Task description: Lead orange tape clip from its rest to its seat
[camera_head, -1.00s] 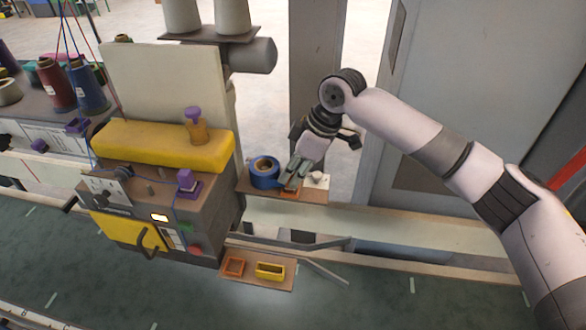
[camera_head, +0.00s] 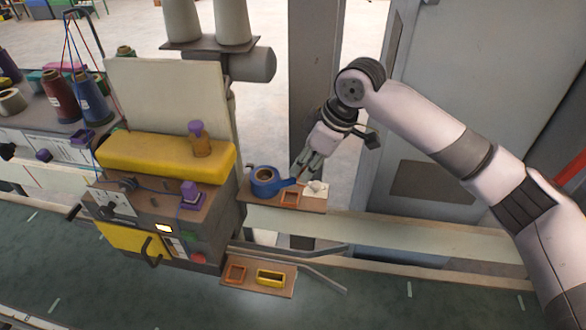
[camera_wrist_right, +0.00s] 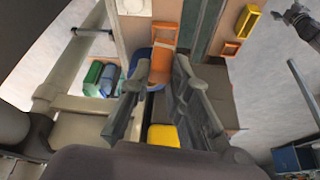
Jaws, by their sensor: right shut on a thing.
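My right gripper (camera_head: 302,176) is shut on the orange tape clip (camera_wrist_right: 159,75), which shows between its two fingers (camera_wrist_right: 163,72) in the wrist view. In the head view the fingers mostly hide the clip. The gripper is just above the small upper shelf (camera_head: 318,206), beside a blue tape roll (camera_head: 264,186) with a tongue of tape pointing right. An open orange frame (camera_head: 290,199) lies on that shelf, below the fingers. A second orange frame (camera_head: 235,273) sits on the lower shelf (camera_head: 259,287). My left gripper is not in the head view.
A yellow open box (camera_head: 271,278) stands beside the lower orange frame. A pale block with a knob (camera_head: 316,189) is close right of the gripper. The sewing machine (camera_head: 165,205) stands left, a grey post (camera_head: 313,75) behind. A metal rail (camera_head: 318,270) runs near the lower shelf.

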